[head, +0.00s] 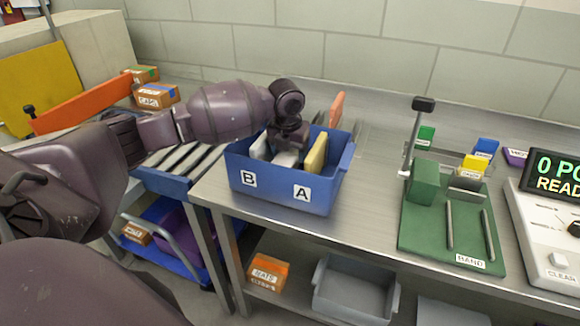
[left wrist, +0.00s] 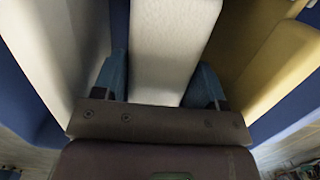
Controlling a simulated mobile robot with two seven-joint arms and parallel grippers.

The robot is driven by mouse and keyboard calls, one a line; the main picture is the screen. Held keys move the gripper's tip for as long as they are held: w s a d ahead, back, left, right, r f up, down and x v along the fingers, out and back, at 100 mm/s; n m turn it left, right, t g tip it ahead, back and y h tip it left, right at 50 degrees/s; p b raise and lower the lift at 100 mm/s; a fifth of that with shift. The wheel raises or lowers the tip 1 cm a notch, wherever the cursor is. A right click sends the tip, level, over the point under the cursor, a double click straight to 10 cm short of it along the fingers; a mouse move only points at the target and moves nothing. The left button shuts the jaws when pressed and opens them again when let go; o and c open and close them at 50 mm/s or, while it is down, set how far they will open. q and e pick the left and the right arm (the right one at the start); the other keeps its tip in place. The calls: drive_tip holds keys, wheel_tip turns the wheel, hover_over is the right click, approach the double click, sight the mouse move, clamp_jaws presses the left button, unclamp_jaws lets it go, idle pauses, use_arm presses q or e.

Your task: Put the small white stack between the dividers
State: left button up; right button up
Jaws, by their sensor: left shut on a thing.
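The blue bin (head: 325,197), marked B and A, stands on the steel table. My left gripper (head: 288,150) reaches down into it and is shut on the small white stack (head: 287,159). In the left wrist view the white stack (left wrist: 170,45) is between the two teal fingers (left wrist: 163,88). A pale upright piece (head: 260,146) is left of the stack, and a yellow upright piece (head: 316,154) is right of it. Whether the stack touches the bin floor is hidden. My right gripper is not in view.
An orange piece (head: 336,108) rises behind the bin. A roller conveyor (head: 180,158) is to the left. The table between bin and stand is clear.

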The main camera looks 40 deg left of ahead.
sight(287, 155)
use_arm(q)
wheel_tip(287, 155, down, 5)
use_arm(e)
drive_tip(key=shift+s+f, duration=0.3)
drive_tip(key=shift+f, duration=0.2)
use_arm(q)
drive_tip(key=o, duration=1)
drive_tip(key=shift+f, duration=0.1)
drive_tip(key=shift+c, duration=0.2)
drive_tip(key=r, duration=0.4)
drive_tip(key=s+r, duration=0.1)
drive_tip(key=r, duration=0.3)
drive_tip(key=r+p, duration=0.1)
drive_tip(key=r, duration=0.3)
drive_tip(key=shift+s+d, duration=0.25)
drive_tip(key=shift+s, duration=0.1)
drive_tip(key=shift+r, duration=0.1)
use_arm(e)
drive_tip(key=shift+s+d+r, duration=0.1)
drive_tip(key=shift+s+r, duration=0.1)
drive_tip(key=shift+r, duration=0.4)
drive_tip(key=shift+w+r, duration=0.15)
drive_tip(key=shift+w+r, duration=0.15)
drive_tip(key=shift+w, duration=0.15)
